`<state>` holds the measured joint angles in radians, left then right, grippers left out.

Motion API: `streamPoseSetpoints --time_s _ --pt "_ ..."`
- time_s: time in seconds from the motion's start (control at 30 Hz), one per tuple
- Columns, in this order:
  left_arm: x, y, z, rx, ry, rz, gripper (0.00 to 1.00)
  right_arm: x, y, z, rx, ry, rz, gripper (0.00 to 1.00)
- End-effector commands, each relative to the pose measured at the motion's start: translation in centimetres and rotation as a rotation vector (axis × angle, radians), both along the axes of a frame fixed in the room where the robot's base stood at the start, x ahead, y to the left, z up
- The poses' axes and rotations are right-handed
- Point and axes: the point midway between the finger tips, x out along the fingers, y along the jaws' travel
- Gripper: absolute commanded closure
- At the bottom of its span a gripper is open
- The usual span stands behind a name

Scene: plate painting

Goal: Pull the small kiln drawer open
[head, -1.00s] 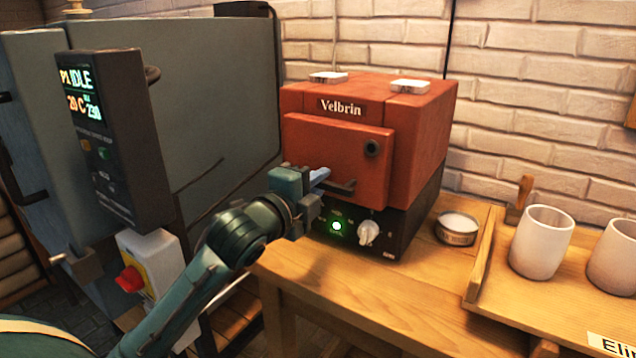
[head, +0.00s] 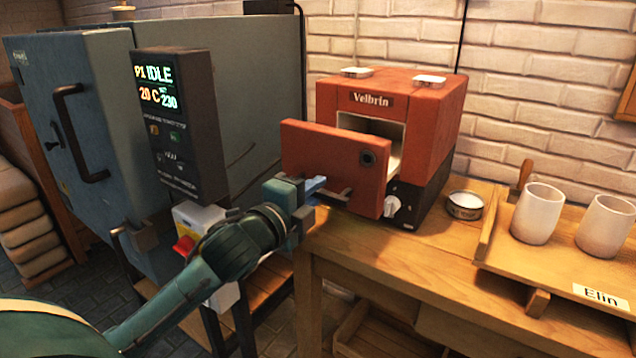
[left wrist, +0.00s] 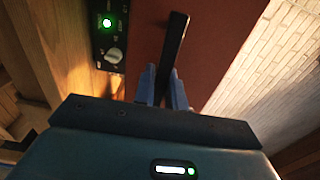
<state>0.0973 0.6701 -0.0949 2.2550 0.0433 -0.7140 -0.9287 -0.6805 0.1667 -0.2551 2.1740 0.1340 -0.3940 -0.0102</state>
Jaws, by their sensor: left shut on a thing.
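The small red kiln (head: 432,118) labelled Velbrin stands on the wooden table. Its red drawer front (head: 325,152) stands out from the body, with a gap behind it that shows the pale inside. My left gripper (head: 320,190) is at the dark bar handle (head: 338,197) low on the drawer front. In the left wrist view the two blue fingers (left wrist: 163,88) are closed around this handle (left wrist: 174,45). The drawer front hides part of the kiln's lower control panel. My right gripper is not in view.
A large grey kiln (head: 240,90) with a lit display panel (head: 172,110) stands at the left, close to my arm. A small tin (head: 465,206) and a wooden tray (head: 590,262) with white cups (head: 538,214) are at the right. Bare table lies before the red kiln.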

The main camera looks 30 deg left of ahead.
Motion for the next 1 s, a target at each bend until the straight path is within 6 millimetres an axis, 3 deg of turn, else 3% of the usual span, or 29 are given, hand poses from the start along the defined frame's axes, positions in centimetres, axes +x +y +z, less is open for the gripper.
streamPoseSetpoints --time_s 0.3,0.33,0.57,0.87,1.0 --pt "-0.1 0.0 0.1 0.0 -0.003 -0.001 1.0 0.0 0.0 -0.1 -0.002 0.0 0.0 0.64" --pt "-0.1 0.0 0.1 0.0 -0.003 -0.001 0.85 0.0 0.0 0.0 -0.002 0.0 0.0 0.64" --pt "-0.1 0.0 0.1 0.0 -0.003 -0.001 0.66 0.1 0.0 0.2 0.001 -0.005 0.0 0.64" --pt "-0.3 0.0 0.0 0.0 -0.002 0.0 0.65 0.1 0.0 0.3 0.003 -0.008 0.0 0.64" --pt "-1.7 0.2 -0.1 0.002 0.0 0.0 0.65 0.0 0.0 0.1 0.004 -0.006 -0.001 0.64"
